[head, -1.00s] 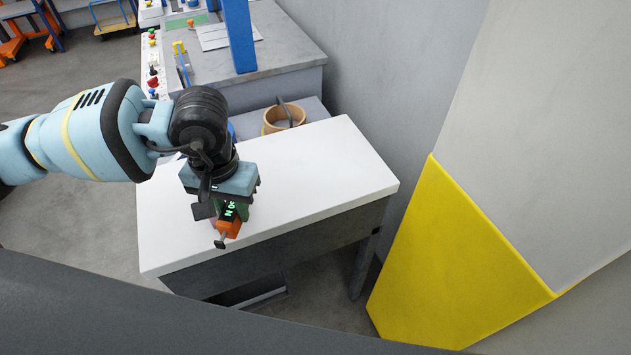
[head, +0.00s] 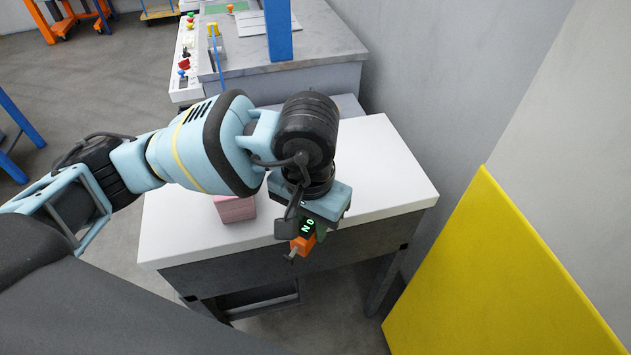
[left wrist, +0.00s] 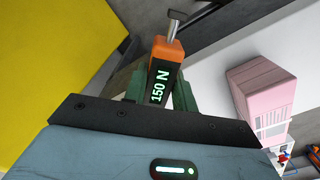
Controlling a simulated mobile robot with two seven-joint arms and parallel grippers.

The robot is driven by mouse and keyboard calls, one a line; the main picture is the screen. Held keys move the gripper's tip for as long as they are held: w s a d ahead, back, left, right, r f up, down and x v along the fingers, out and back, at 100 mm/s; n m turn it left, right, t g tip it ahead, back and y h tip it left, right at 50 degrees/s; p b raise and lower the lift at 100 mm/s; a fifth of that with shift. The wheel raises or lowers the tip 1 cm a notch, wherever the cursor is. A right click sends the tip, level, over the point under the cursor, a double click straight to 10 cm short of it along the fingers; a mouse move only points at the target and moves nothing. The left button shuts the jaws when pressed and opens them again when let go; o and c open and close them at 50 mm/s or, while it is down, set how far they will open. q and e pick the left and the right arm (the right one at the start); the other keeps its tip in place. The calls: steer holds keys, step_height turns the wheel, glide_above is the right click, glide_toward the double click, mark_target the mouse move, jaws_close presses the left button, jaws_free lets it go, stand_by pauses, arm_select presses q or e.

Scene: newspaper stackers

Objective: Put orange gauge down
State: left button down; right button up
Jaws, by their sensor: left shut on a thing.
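The orange gauge (head: 304,243) has an orange body, a dark face with green lit characters and a metal tip. My left gripper (head: 312,232) is shut on it near the front edge of the white table (head: 375,165). I cannot tell how far the gauge is above the tabletop. My right gripper is not in view.
A pink box (head: 235,208) stands on the table left of the gripper; it also shows in the left wrist view (left wrist: 262,98). A yellow panel (head: 490,275) stands at the right. A grey-topped machine (head: 325,45) is behind the table. The table's right part is clear.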

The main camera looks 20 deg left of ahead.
arm_select(q)
steer(key=w+a, duration=0.1)
steer(key=w, duration=0.3)
steer(key=w+a, duration=0.1)
steer(key=w, duration=0.2)
steer(key=w+a+f, duration=0.1)
steer(key=w, duration=0.3)
steer(key=shift+w+a+p, duration=0.15)
steer(key=shift+w+p, duration=0.2)
steer(key=shift+w+a+f, duration=0.1)
steer(key=shift+w+a, duration=0.05)
steer(key=shift+w, duration=0.4)
steer(key=shift+w, duration=0.15)
steer(key=shift+w+a, duration=0.15)
steer(key=shift+w, duration=0.1)
step_height(320, 180, down, 4)
steer(key=shift+r+p, duration=0.2)
steer(key=shift+p, duration=0.1)
steer(key=shift+f, duration=0.25)
steer(key=c, duration=1.4)
jaws_free()
steer(key=shift+o, duration=1.3)
steer(key=shift+r, duration=0.1)
